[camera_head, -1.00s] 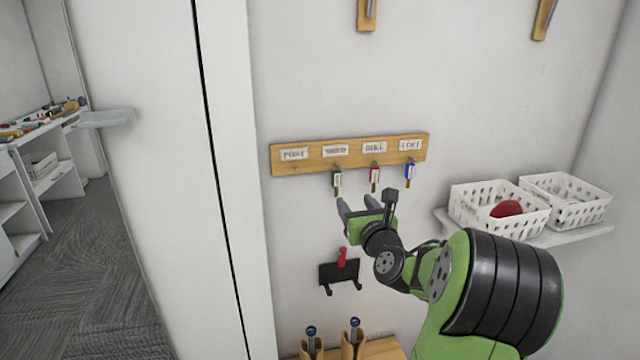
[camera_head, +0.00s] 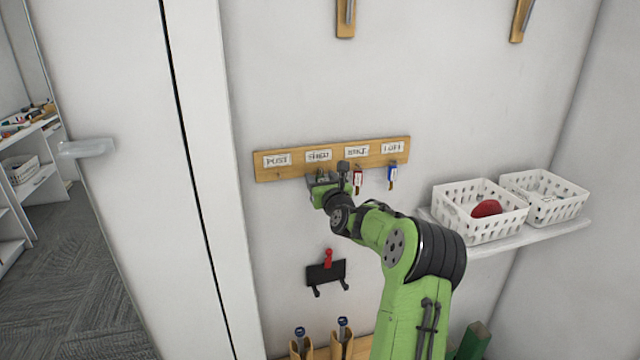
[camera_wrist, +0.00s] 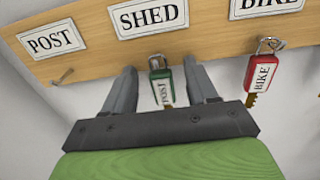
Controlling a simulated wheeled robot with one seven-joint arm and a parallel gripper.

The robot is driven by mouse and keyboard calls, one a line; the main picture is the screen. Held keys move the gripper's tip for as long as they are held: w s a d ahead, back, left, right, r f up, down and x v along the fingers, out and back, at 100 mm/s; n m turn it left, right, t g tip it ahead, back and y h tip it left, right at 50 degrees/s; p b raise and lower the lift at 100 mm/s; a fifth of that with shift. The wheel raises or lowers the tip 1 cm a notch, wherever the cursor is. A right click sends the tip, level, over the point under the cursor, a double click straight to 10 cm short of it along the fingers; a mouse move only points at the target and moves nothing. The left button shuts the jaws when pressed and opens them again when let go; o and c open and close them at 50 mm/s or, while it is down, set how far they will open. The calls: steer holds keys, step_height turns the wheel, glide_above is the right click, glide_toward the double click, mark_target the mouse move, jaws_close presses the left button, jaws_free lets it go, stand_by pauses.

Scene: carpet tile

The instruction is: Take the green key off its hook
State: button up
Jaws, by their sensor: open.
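The green key (camera_wrist: 161,86) hangs from a hook under the SHED label on the wooden key rack (camera_head: 398,143). Its own tag reads POST. In the wrist view my gripper (camera_wrist: 163,88) is open, with one finger on each side of the green key. No contact between the fingers and the key can be made out. In the head view my gripper (camera_head: 325,178) is up at the rack and hides most of the green key.
A red key (camera_wrist: 262,74) tagged BIKE hangs close to the right of my gripper, and a blue key (camera_head: 392,176) hangs further right. The hook (camera_wrist: 62,76) under POST is empty. White baskets (camera_head: 470,222) stand on a shelf at right.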

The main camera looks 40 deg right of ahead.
steer(key=shift+f, duration=0.1)
jaws_close()
steer(key=shift+s+r+p, duration=0.1)
steer(key=shift+r+p, duration=0.35)
steer(key=b+v, duration=0.6)
steer(key=v, duration=1.6)
steer(key=shift+s+a+r, duration=0.2)
steer(key=shift+s+r, duration=0.1)
steer(key=shift+s, duration=0.05)
